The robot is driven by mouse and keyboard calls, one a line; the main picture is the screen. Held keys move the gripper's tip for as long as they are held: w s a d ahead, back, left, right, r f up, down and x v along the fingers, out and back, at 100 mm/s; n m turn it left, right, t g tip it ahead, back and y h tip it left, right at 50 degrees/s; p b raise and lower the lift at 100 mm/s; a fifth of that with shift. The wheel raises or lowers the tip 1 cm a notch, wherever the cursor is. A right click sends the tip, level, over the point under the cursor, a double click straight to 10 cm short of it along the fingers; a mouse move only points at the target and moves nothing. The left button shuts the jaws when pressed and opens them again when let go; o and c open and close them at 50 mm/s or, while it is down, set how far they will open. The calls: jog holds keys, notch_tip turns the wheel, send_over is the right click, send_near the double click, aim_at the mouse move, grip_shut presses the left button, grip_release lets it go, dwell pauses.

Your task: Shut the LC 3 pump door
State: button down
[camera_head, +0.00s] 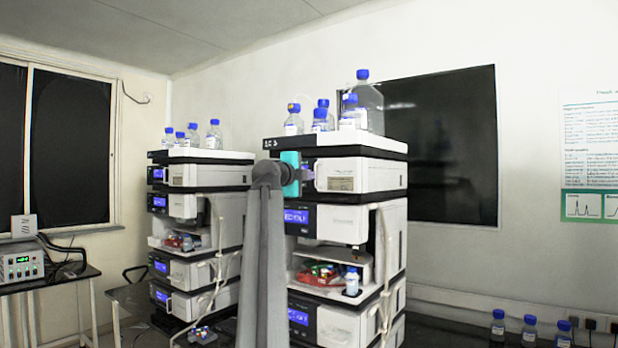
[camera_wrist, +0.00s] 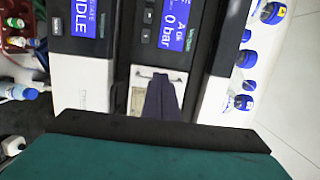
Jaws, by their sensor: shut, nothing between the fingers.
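The LC 3 stack (camera_head: 272,143) is the nearer, right-hand column in the head view. Its pump door (camera_head: 342,172) is the white front panel of the top module, under the black tray. In the wrist view the pump door (camera_wrist: 140,98) shows a pale label and a small bar handle (camera_wrist: 146,73), beside a "0 bar" display (camera_wrist: 178,25). My gripper (camera_head: 308,175) is at the left part of this door. Its dark fingers (camera_wrist: 160,78) are together and empty, over the door by the handle; contact cannot be told. The door looks nearly flush; any small gap is hidden.
Blue-capped bottles (camera_head: 362,95) stand on top of the LC 3 stack. A second stack (camera_head: 205,215) stands to its left. Below the pump are a module with a lit display (camera_head: 296,217) and an open bay with a red tray (camera_head: 318,278). Tubing hangs at the right side.

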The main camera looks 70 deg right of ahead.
jog(key=w+a+b, duration=0.3)
jog(key=a+b, duration=0.1)
jog(key=a, duration=0.8)
jog(key=shift+a, duration=0.4)
